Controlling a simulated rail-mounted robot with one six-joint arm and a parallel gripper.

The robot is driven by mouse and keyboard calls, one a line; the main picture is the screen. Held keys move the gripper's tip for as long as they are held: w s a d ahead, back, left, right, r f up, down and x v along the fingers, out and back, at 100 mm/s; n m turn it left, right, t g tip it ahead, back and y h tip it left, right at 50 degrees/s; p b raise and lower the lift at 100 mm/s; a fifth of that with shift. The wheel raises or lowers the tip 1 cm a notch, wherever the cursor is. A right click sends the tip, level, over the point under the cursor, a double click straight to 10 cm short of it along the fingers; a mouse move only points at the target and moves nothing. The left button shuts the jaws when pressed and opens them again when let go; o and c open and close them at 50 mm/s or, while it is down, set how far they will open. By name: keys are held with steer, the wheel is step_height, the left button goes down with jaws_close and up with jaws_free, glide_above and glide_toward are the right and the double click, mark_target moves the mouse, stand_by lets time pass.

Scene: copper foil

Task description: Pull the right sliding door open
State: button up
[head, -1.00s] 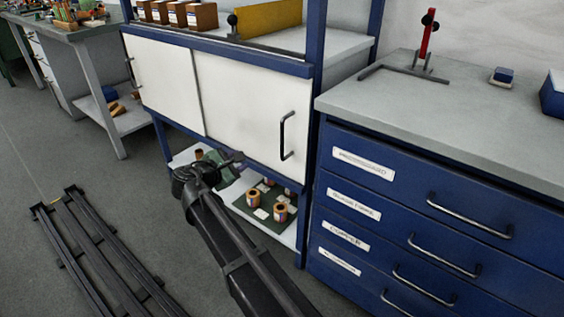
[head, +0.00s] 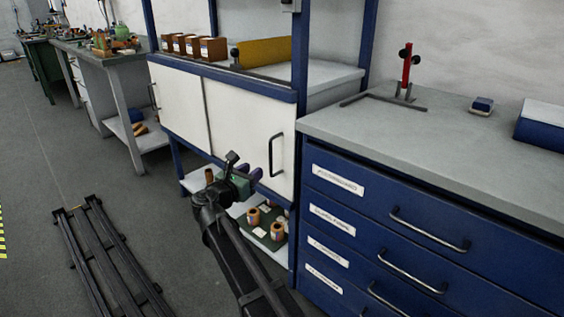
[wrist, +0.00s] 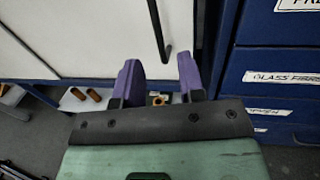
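The right sliding door (head: 240,128) is a white panel in a blue cabinet frame, closed beside the left white door (head: 181,104). Its dark vertical bar handle (head: 272,155) sits near the door's right edge; the handle (wrist: 160,28) also shows at the top of the wrist view. My gripper (head: 252,172) is in front of the lower part of the door, left of and below the handle, not touching it. In the wrist view its two purple fingers (wrist: 160,82) are apart with nothing between them, and the handle's lower end lies beyond them.
A blue drawer cabinet (head: 340,212) with bar handles stands close on the right. Below the doors, a low shelf (head: 262,248) holds several copper-coloured rolls. Floor rails (head: 108,262) lie at the left. Small brown boxes (head: 199,48) stand above the doors.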

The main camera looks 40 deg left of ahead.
mark_target(270, 157)
steer(key=w, duration=0.3)
steer(key=w+a, duration=0.1)
steer(key=w, duration=0.7)
steer(key=shift+a, duration=0.2)
steer(key=shift+s, duration=0.1)
steer(key=shift+c, duration=0.3)
jaws_close()
